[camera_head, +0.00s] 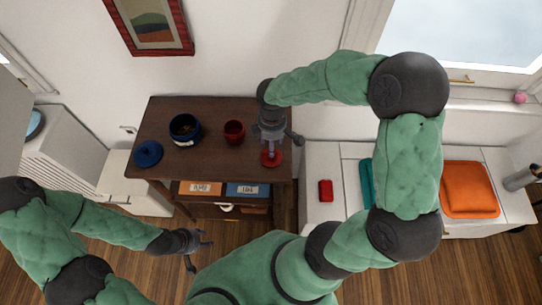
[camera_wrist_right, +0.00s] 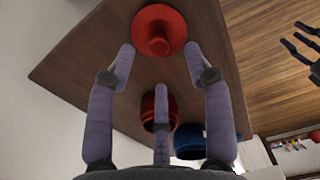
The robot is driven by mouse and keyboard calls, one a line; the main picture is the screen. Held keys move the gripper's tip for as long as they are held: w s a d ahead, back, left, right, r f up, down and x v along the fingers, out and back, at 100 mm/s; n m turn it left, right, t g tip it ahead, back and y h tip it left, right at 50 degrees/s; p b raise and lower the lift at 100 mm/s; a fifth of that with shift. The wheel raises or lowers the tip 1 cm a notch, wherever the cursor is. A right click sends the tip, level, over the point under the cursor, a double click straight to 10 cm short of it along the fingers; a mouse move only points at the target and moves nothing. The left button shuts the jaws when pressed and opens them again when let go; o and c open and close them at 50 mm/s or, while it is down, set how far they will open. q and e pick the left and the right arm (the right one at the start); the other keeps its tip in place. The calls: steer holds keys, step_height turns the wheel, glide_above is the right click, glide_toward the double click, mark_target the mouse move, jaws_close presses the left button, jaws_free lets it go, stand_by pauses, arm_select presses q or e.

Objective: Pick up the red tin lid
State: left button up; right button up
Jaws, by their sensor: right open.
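The red tin lid (camera_head: 270,160) lies on the dark wooden table near its front right corner. It is a round red disc with a knob, seen clearly in the right wrist view (camera_wrist_right: 160,28). My right gripper (camera_head: 271,146) is over the table, just above the lid in the head view. In the wrist view its fingers (camera_wrist_right: 158,58) are spread and empty, with the lid just past the tips. My left gripper (camera_head: 197,247) is open and empty, low in front of the table. A red tin (camera_head: 234,131) stands left of the lid.
A dark blue tin (camera_head: 185,129) and a blue lid (camera_head: 148,153) are on the left of the table (camera_head: 205,165). Labelled orange and blue boxes sit on the shelf below. A white cabinet on the right holds a small red item (camera_head: 326,190) and an orange cushion (camera_head: 468,188).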

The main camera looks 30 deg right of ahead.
steer(key=f+b, duration=0.2)
steer(key=f, duration=0.4)
steer(key=shift+w+f, duration=0.2)
steer(key=shift+r, duration=0.1)
steer(key=shift+c, duration=0.3)
jaws_close()
